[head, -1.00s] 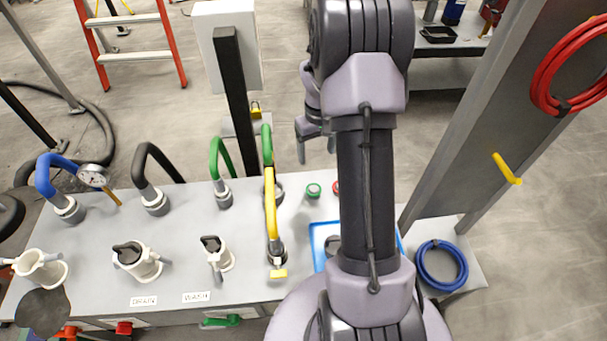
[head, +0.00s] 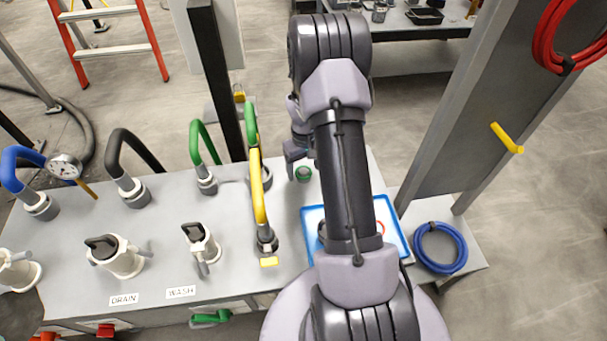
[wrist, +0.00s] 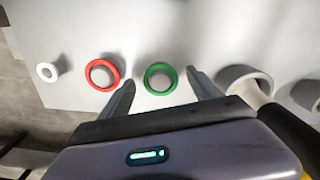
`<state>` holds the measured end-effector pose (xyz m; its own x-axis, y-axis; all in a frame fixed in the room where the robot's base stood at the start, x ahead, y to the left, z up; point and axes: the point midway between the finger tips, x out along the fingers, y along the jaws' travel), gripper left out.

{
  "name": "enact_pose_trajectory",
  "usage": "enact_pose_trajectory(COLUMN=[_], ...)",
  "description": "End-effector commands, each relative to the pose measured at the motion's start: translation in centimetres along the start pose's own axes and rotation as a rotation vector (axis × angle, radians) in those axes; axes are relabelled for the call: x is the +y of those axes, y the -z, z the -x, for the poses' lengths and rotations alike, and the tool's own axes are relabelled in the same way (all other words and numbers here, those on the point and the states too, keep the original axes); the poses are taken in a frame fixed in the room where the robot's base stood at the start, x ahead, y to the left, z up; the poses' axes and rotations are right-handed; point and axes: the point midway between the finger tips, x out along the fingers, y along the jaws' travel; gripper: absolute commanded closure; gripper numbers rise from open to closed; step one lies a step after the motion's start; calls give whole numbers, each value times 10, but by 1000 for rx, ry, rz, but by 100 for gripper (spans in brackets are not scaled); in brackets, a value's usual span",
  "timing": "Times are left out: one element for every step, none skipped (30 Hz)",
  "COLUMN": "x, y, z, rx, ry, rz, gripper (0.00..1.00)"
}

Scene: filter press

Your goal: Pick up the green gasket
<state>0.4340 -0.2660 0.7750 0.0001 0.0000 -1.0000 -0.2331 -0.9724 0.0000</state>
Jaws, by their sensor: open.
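The green gasket (head: 303,166) is a small ring at the far part of the grey bench, just below my gripper in the head view. In the wrist view the green gasket (wrist: 147,79) encircles a round grey shape; I cannot tell if that is a peg. My gripper (wrist: 161,78) is open, with one finger on each side of the green gasket in that view. No contact shows, and the remaining height gap is hard to judge. In the head view my gripper (head: 299,163) is partly hidden by my arm.
A white pipe end (wrist: 262,76) is close to the right finger. A yellow-handled hose (head: 259,190) and a blue tray (head: 306,228) are nearby.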

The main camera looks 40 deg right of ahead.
Motion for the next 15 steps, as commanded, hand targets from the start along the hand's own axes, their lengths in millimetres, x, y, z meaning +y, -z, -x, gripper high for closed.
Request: enact_pose_trajectory(x=[0,0,0,0,0,0,0,0,0,0,0,0,0,0,0], y=[0,0,0,0,0,0,0,0,0,0,0,0,0,0,0], z=[1,1,1,0,0,0,-1,-1,-2,-2,-3,-4,-4,-4,-4], rx=[0,0,0,0,0,0,0,0,0,0,0,0,0,0,0], ry=[0,0,0,0,0,0,0,0,0,0,0,0,0,0,0], rz=[0,0,0,0,0,0,0,0,0,0,0,0,0,0,0], gripper=[27,27,27,27,27,27,27,27,27,27,27,27,27,27,27])
